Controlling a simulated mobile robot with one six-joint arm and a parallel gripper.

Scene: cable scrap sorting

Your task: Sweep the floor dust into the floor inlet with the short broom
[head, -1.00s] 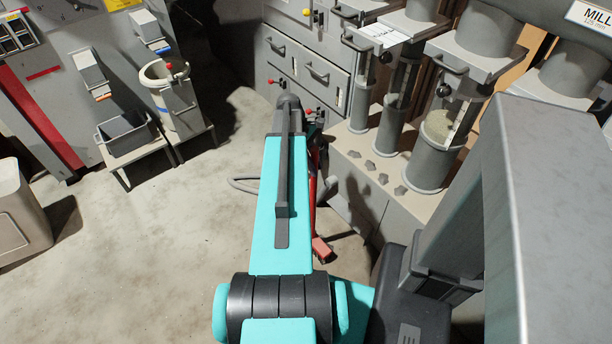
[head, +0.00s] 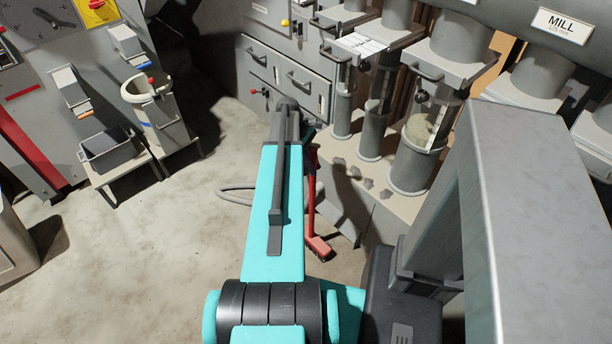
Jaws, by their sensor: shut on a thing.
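The short broom (head: 311,195) is red, with an upright handle and a red head (head: 318,248) with dark bristles low at the floor, right of my arm. My gripper (head: 311,128) shows only in part behind the end of my teal arm. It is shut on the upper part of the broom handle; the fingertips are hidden. A grey plate (head: 345,221) lies at the foot of the cabinet, just right of the broom; I cannot tell whether it belongs to the floor inlet. No floor dust stands out clearly on the mottled floor.
Grey cylinders (head: 412,160) stand on a beige ledge (head: 375,193) at the right, with small grey lumps on it. A drawer cabinet (head: 290,75) is behind. A dark bin (head: 110,150) and a pale bucket (head: 155,105) stand on stools. A hose loop (head: 235,193) lies left of my arm. Floor (head: 130,260) at left is clear.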

